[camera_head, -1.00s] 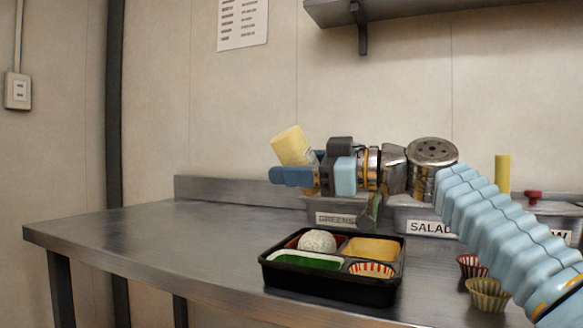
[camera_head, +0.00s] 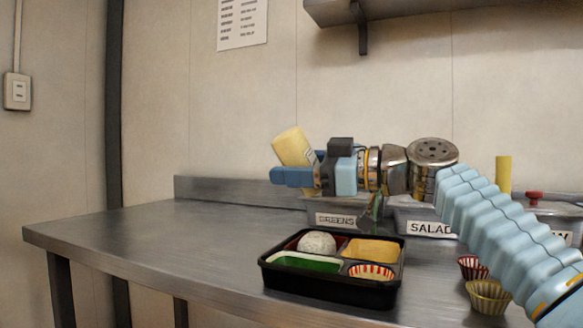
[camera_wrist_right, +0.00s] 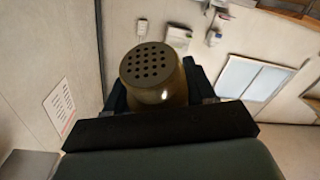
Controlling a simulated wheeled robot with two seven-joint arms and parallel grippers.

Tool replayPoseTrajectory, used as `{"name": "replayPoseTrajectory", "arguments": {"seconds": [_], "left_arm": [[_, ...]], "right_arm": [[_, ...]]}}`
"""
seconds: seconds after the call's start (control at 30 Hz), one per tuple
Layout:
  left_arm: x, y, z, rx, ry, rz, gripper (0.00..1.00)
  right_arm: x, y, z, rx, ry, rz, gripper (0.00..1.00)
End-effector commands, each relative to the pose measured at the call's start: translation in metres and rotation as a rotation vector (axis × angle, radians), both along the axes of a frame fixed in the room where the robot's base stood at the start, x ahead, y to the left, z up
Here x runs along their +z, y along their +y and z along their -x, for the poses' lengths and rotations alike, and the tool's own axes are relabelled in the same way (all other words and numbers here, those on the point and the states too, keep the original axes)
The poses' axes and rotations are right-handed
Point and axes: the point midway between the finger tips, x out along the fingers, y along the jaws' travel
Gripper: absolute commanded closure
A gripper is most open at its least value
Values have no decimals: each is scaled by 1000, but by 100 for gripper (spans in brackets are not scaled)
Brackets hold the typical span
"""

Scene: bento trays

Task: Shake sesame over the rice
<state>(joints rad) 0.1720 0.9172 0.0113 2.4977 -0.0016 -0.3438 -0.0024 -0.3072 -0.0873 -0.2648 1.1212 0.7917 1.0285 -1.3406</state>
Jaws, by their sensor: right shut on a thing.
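The sesame shaker (camera_head: 291,147) is a pale yellow cylinder, held tilted above the back left of the bento tray. My right gripper (camera_head: 296,176) is shut on it. In the right wrist view the shaker (camera_wrist_right: 153,72) shows its cap with several holes, between the dark fingers. The black bento tray (camera_head: 330,287) lies on the steel table. A white rice ball (camera_head: 317,243) with dark specks sits in its back left compartment, below the shaker. My left gripper does not show.
Metal bins labelled GREENS (camera_head: 336,219) and SALAD (camera_head: 427,228) stand behind the tray. Another yellow cylinder (camera_head: 503,174) stands at the back right. Red-striped (camera_head: 472,267) and olive (camera_head: 488,296) cups sit right of the tray. The table's left side (camera_head: 130,235) is clear.

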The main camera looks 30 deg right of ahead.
Motion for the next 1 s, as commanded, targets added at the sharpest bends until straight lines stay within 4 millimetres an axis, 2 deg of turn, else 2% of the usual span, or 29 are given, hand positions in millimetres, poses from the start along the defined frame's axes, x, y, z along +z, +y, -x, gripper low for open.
{"name": "replayPoseTrajectory", "arguments": {"seconds": [0.13,0.63,1.0], "left_arm": [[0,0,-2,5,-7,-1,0],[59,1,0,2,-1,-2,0],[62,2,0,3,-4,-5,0]], "right_arm": [[-2,1,-2,1,4,1,51],[69,1,0,2,-1,1,51],[73,2,1,2,-2,5,51]]}}
